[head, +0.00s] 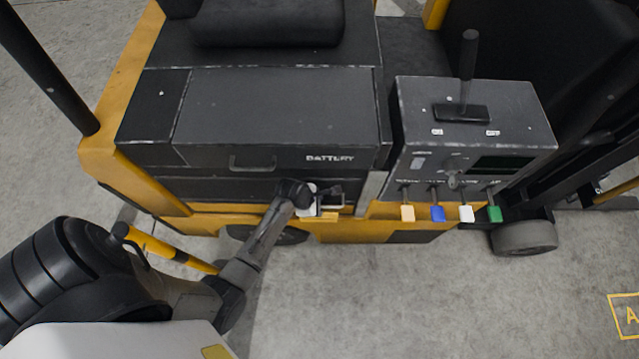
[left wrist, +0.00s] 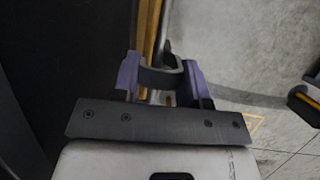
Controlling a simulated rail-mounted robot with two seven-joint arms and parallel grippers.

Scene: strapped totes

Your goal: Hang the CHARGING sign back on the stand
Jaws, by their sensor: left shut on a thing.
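My left gripper (head: 325,204) reaches the front of the truck, just below the BATTERY cover. In the left wrist view my left gripper (left wrist: 162,75) has its two purple fingers closed around a dark curved loop (left wrist: 160,77). I cannot tell what the loop belongs to. I cannot make out the CHARGING sign in either view. My right gripper is not in view.
The truck has a dark BATTERY cover (head: 275,115) and yellow bodywork (head: 125,178). To the right is a control box (head: 470,120) with a lever and several coloured tabs below. A wheel (head: 524,237) stands at the right. The grey floor (head: 400,305) in front is clear.

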